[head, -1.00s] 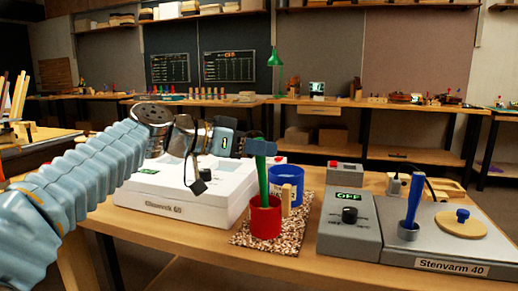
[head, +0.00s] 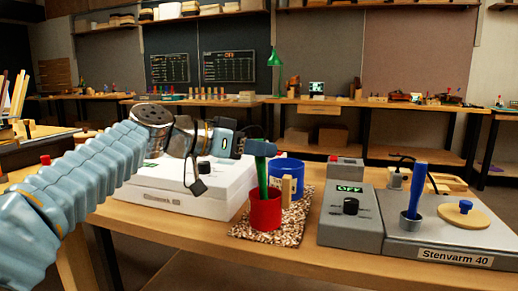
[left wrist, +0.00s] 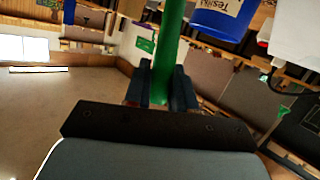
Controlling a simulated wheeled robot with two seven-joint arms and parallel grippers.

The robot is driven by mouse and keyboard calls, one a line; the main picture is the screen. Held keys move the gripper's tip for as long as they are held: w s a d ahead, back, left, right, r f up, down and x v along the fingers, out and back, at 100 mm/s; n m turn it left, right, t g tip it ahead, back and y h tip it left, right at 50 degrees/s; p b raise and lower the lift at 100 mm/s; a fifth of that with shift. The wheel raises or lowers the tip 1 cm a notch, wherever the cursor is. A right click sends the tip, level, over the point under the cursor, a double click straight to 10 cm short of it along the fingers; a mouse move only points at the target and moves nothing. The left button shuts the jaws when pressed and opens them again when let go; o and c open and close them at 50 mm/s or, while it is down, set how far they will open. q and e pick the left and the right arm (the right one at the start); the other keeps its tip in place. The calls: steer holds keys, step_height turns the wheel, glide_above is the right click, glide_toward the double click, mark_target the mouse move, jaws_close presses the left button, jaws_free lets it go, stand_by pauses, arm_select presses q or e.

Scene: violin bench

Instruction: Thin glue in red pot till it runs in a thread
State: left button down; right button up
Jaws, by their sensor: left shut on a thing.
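The red pot (head: 265,212) stands on a speckled mat (head: 290,228) near the front of the bench. My left gripper (head: 262,147) is shut on a green stick-like tool (head: 263,172), whose lower end is inside the red pot. The tool leans slightly. The green tool (left wrist: 168,50) also shows between the fingers (left wrist: 160,88) in the left wrist view. The glue inside the pot is hidden by the pot wall. A blue pot (head: 288,172) with a label stands just behind the red one. My right gripper is not in view.
A white box-shaped device (head: 185,196) stands left of the mat. A grey control box (head: 350,218) with a display reading OFF and a plate marked "Stenvarm 40" (head: 455,240) stand to the right. A blue-handled tool (head: 416,190) stands upright in a small grey cup (head: 410,225).

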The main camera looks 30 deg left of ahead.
arm_select(q)
step_height(320, 180, up, 13)
steer(key=p, duration=0.9)
steer(key=shift+p, duration=0.35)
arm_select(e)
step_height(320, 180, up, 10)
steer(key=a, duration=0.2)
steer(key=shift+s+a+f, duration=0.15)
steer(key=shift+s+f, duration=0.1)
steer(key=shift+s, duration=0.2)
arm_select(q)
steer(key=shift+f, duration=0.1)
